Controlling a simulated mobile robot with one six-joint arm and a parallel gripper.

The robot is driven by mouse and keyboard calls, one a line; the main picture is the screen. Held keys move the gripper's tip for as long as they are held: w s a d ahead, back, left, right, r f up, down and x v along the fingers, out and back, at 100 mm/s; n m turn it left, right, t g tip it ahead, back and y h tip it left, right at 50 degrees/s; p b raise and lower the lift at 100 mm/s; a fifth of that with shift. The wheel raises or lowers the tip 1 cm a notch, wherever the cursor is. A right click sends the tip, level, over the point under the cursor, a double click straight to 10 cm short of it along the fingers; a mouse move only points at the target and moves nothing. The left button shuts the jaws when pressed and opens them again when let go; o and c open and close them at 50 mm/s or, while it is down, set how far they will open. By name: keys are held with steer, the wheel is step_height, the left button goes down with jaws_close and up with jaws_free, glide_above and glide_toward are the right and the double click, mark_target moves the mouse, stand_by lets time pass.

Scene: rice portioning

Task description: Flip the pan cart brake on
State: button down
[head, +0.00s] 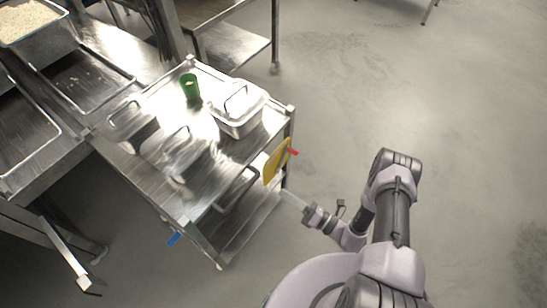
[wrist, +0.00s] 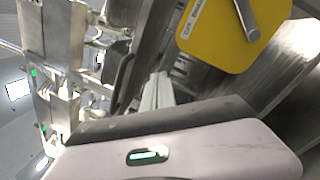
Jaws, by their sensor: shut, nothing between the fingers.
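The pan cart (head: 128,163) is a steel cart with a shelf below its top. A yellow brake plate (head: 271,166) is on its right side, with a red piece (head: 293,151) at its edge. In the wrist view the yellow plate (wrist: 215,40) fills the upper right, with a grey lever (wrist: 247,18) across it and a small label too blurred to read. My gripper (head: 286,195) is shut and empty, just below the plate and apart from it. It also shows in the wrist view (wrist: 160,86), below and left of the plate. The red piece is out of the wrist view.
Lidded steel pans (head: 238,120) and a green cup (head: 190,87) stand on the cart top. A black cart handle (head: 237,190) is close left of my gripper. A blue tag (head: 174,239) is at the lower corner. Steel counters are at left; open floor lies right.

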steer(key=a+r+n+g, duration=0.2)
steer(key=r+n+g, duration=0.4)
steer(key=r, duration=0.5)
steer(key=a+r+n+g+p, duration=0.1)
steer(key=a+r+n+g, duration=0.1)
steer(key=r+n+g, duration=0.4)
step_height(320, 180, up, 5)
steer(key=n, duration=0.3)
steer(key=shift+a+r+n+g+y, duration=0.2)
steer(key=shift+n+g+y, duration=0.1)
steer(key=shift+n+g, duration=0.1)
steer(key=shift+s, duration=0.1)
steer(key=s+d+r+n+t+h, duration=0.3)
steer(key=s+r+n+h, duration=0.4)
steer(key=r, duration=0.3)
steer(key=s+d+r+n+t+h, duration=0.4)
steer(key=s+r+n+h, duration=0.3)
steer(key=r+n, duration=0.2)
steer(key=shift+s+d+r, duration=0.25)
steer(key=shift+d+r, duration=0.2)
steer(key=shift+r, duration=0.5)
